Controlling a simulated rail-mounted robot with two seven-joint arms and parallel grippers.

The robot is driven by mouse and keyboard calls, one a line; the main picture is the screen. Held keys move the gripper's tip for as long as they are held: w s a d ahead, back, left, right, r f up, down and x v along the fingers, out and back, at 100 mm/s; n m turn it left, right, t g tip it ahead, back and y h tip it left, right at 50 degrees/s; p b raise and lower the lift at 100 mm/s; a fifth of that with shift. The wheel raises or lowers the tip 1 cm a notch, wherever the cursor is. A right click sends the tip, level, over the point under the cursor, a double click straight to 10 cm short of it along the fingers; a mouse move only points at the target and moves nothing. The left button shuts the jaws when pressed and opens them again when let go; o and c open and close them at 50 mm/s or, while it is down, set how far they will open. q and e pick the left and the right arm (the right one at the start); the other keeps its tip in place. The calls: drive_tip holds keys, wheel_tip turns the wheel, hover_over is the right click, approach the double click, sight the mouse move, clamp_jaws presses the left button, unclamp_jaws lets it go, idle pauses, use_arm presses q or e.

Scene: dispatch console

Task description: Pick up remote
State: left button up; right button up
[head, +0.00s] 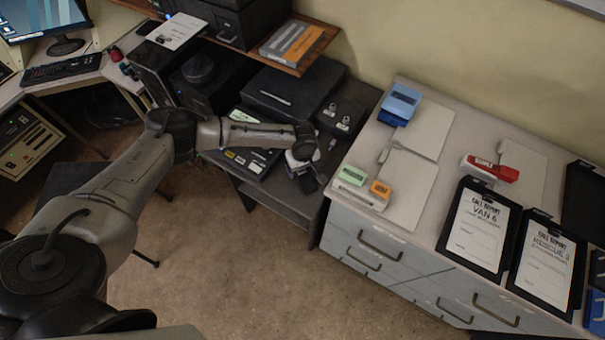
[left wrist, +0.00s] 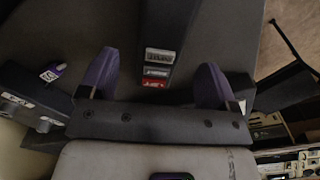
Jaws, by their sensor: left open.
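A long dark object with white, grey and red labelled keys, which looks like the remote (left wrist: 170,28), lies on the dark desk surface in the left wrist view. My left gripper (left wrist: 156,80) is open there, with one purple-tipped finger on each side of the object's keyed end. The picture does not settle whether the fingers touch it. In the head view my left gripper (head: 307,181) is over the front right part of the black desk, and I cannot make out the remote there. My right gripper is not in view.
A black panel with coloured labels (head: 252,160) lies left of the gripper, and a small black box with knobs (head: 341,117) stands behind it. The grey cabinet (head: 345,215) is close on the right, with stamps and clipboards on top. Open floor lies in front.

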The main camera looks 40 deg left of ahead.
sight(302, 172)
use_arm(q)
drive_tip(key=shift+f+b, duration=0.3)
drive_tip(key=shift+f, duration=1.55)
drive_tip(key=c, duration=1.1)
drive_tip(key=shift+o, duration=0.2)
